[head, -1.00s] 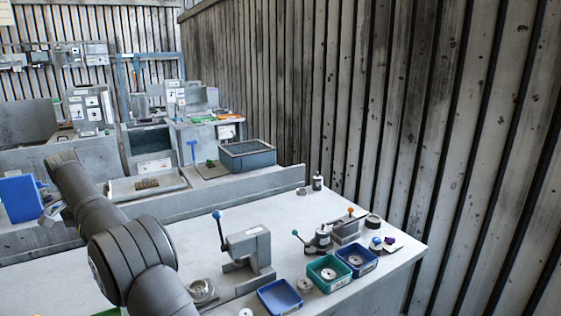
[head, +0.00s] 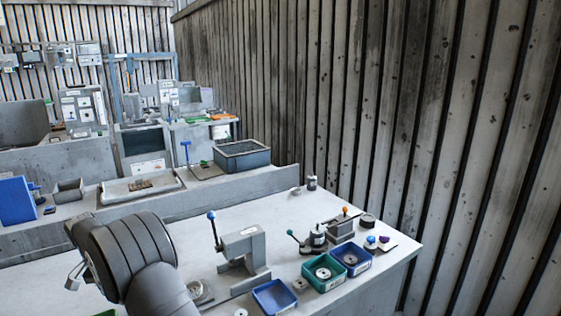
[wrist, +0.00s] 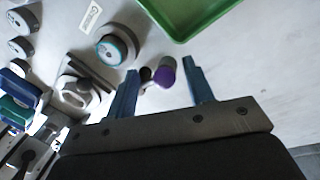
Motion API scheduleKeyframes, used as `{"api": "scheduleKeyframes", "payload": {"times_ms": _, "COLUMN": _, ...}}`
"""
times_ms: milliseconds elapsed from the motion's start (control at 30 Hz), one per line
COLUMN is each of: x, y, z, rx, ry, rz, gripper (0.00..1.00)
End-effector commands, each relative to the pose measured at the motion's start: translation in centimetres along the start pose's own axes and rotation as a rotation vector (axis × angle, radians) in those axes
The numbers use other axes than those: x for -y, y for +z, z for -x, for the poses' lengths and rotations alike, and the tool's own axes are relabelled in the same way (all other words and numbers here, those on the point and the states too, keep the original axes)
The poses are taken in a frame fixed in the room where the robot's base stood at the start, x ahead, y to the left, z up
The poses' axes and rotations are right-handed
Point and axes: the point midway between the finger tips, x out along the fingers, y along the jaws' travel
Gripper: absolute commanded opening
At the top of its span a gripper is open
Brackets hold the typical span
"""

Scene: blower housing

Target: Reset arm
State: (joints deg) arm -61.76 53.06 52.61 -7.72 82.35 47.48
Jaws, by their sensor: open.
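My gripper (wrist: 160,67) shows in the wrist view with its two blue-grey fingers spread apart. It is open, and nothing is clamped between the fingers. A small purple-topped part (wrist: 163,76) appears between the fingertips, seemingly on the surface beyond them. In the head view my arm comes up from the bottom left, and its end shows only partly at the left, with a metal piece low beside the dark joint. The fingers cannot be made out clearly there.
The bench holds a lever press (head: 243,250), a blue bin (head: 274,297), a teal bin (head: 324,273) and a dark blue bin (head: 352,260). A green tray (wrist: 187,35) and a teal-ringed round part (wrist: 112,50) lie near my gripper. The back of the bench is mostly clear.

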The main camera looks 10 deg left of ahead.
Motion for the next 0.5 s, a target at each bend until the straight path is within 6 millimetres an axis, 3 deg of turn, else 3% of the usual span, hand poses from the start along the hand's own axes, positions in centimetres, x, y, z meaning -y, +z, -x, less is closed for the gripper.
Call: {"api": "scheduleKeyframes", "payload": {"times_ms": 500, "x": -2.0, "y": 1.9, "z": -0.3, "rx": -0.091, "ry": 0.001, "rz": 0.463, "gripper": 0.48}}
